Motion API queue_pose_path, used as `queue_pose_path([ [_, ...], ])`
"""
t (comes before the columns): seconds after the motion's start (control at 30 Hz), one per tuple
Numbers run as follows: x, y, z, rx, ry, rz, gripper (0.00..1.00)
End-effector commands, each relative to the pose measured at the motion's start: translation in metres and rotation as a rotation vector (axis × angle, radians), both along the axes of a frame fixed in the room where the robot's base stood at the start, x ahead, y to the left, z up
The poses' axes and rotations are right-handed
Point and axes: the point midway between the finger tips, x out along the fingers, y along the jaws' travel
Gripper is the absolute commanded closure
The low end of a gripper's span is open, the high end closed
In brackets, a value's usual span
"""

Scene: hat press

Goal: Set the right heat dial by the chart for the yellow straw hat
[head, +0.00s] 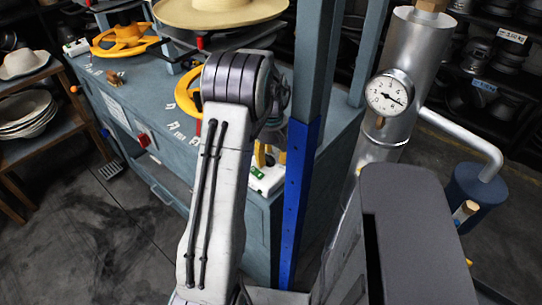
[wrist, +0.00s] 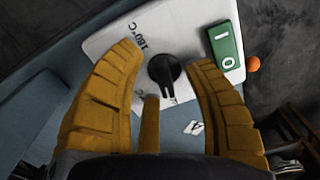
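In the wrist view the black heat dial (wrist: 164,70) sits on a white plate (wrist: 112,38) with a "180°C" mark; another mark is partly covered by a finger. Its narrow bar points down the picture. A green I/O switch (wrist: 222,46) is right of it. My gripper (wrist: 167,58) is open, its yellow fingers on either side of the dial with visible gaps. In the head view my arm mostly hides my gripper, near the right-hand control plate (head: 266,180). The straw hat (head: 220,10) is at the top. No chart is readable.
A blue post (head: 303,190) stands close right of my arm. A silver boiler with a gauge (head: 388,94) is further right. A yellow handwheel (head: 125,39) and another control plate (head: 76,47) are at the left. Hats lie on a wooden shelf (head: 62,130).

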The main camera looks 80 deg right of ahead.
Motion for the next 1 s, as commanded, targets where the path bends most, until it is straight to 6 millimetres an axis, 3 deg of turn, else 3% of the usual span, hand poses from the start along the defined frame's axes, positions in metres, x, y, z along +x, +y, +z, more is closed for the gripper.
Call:
queue_pose_path([
  [0.5, 0.0, -0.0001, 0.0004, 0.0, 0.0, 0.0, 1.0],
  [1.0, -0.0002, 0.0002, -0.0001, 0.0, 0.0, -0.07, 1.0],
])
